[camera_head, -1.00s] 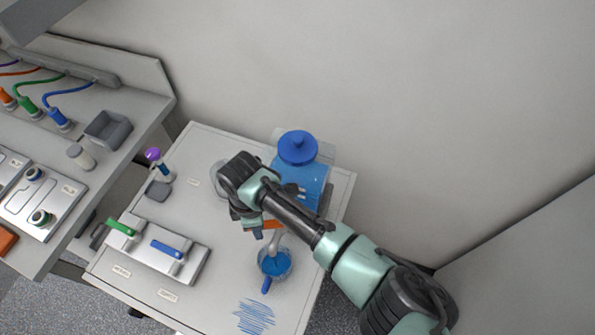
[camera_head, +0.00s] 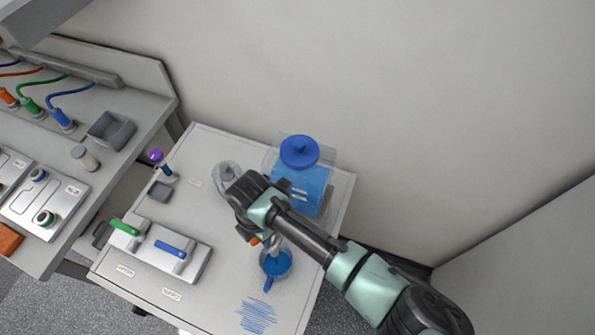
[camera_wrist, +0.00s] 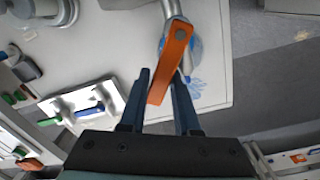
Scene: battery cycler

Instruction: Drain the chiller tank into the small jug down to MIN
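The chiller tank (camera_head: 312,186), clear with blue liquid and a blue cap, stands at the back right of the side table. A small clear jug (camera_head: 276,263) with a blue handle stands under the metal spout (camera_head: 275,243) and has blue liquid in it. The orange valve lever (camera_head: 254,241) is mostly hidden by my arm there. The wrist view shows the lever (camera_wrist: 172,60) running between the fingers of my gripper (camera_wrist: 161,80). The fingers are apart on either side of it; contact is unclear. The tank's level and MIN mark are not readable.
A second clear round vessel (camera_head: 226,174) stands left of the tank, partly behind my gripper. A metal block (camera_head: 160,252) with green and blue levers lies at the front left. A purple-capped vial (camera_head: 160,160) and grey pad are at the left. Blue scribbles mark the front.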

